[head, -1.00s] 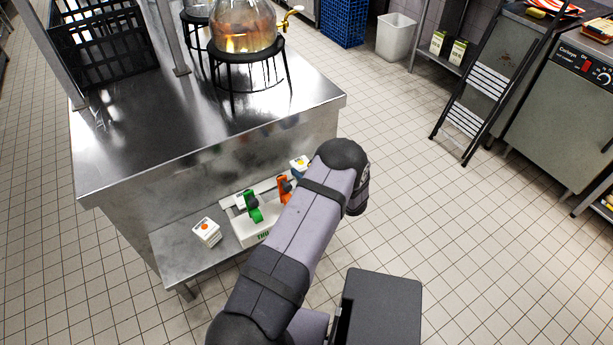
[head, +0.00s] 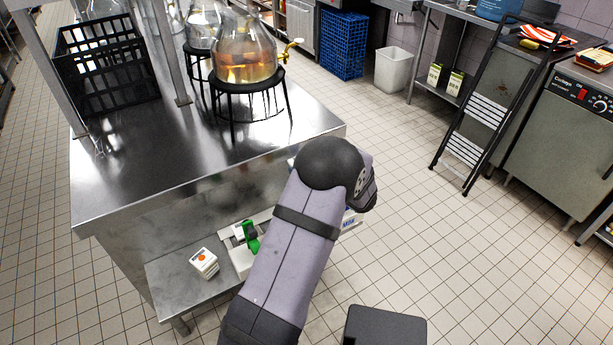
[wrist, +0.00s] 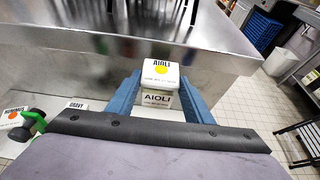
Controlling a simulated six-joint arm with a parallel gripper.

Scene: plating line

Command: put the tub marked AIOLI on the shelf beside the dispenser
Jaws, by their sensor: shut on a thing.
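The AIOLI tub (wrist: 160,75) is white with a yellow dot on its lid and its name on the front. It is upright between the two blue fingers of my gripper (wrist: 160,88), which is shut on it. The steel shelf (head: 185,292) is low on the counter's front. The dispenser (head: 240,259) stands on it, largely hidden by my arm; its green handle shows, also in the wrist view (wrist: 36,121). I cannot tell the tub's height above the shelf.
A HUMMUS tub (head: 204,263) with an orange dot stands on the shelf left of the dispenser. A GRAVY label (wrist: 77,105) shows in the wrist view. The steel counter (head: 165,160) rises behind the shelf, bearing a black crate (head: 105,70) and a glass flask (head: 245,55).

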